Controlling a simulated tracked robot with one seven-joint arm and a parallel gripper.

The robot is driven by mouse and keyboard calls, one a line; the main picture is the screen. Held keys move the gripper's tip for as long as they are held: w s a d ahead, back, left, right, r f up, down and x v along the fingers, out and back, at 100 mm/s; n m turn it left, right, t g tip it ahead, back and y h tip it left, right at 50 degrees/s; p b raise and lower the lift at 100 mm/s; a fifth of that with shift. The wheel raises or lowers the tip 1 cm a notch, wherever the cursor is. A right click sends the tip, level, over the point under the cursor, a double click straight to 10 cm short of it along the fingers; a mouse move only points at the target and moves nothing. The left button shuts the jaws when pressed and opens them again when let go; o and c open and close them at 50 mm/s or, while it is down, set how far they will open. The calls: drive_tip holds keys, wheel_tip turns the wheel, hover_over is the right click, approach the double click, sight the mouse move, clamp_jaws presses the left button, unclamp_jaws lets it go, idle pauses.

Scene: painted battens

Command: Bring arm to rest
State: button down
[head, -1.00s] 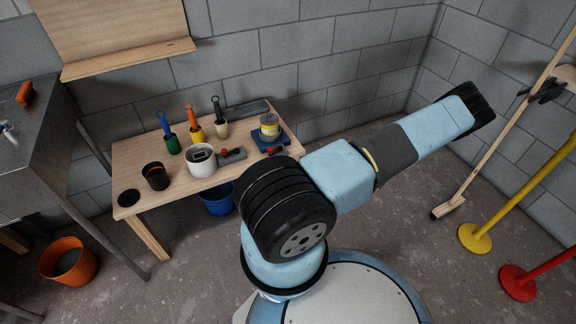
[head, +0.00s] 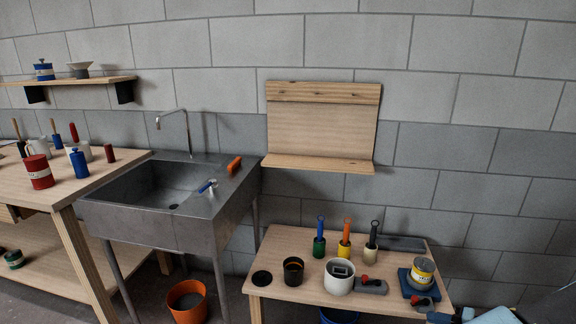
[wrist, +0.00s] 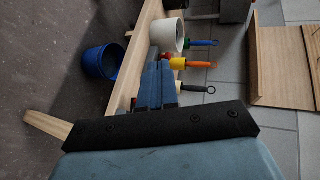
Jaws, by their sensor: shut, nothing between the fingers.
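My gripper (wrist: 157,85) shows in the wrist view, with its two blue fingers together and nothing between them. It points toward the low wooden bench (wrist: 150,22), whose edge runs beside the fingers. On the bench (head: 290,300) stand a white pot (head: 339,277), a black cup (head: 293,270), several handled tools in small pots, and a yellow-banded tin (head: 422,271) on a blue base.
A steel sink (head: 160,195) stands left of the bench, with an orange bucket (head: 187,302) below. A workbench (head: 90,185) holds tins at the far left. A wooden backboard shelf (head: 320,130) hangs on the block wall. A blue bucket (wrist: 103,62) sits on the floor.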

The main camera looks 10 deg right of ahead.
drive_tip(key=w+a+r+n+g+h, duration=0.1)
drive_tip(key=w+a+r+n+g, duration=0.2)
drive_tip(key=a+r, duration=0.5)
drive_tip(key=w+a+r+n+g+h, duration=0.2)
drive_tip(key=a+r+g, duration=0.2)
drive_tip(key=r, duration=0.9)
drive_tip(key=w+a+r+n+g+h, duration=0.1)
drive_tip(key=w+a+r+n+g, duration=0.2)
drive_tip(key=a+r, duration=0.5)
drive_tip(key=s+a+r+t+h, duration=0.1)
drive_tip(key=s+a+r, duration=0.3)
drive_tip(key=r, duration=0.3)
drive_tip(key=s+a+r+n+t+h, duration=0.1)
drive_tip(key=s+a+r+t+h, duration=0.1)
drive_tip(key=s+a+r, duration=0.2)
drive_tip(key=s+a+r+n+t+h, duration=0.1)
drive_tip(key=s+a+r, duration=0.4)
drive_tip(key=r, duration=0.5)
drive_tip(key=shift+t+h, duration=0.3)
drive_tip(key=shift+t, duration=0.1)
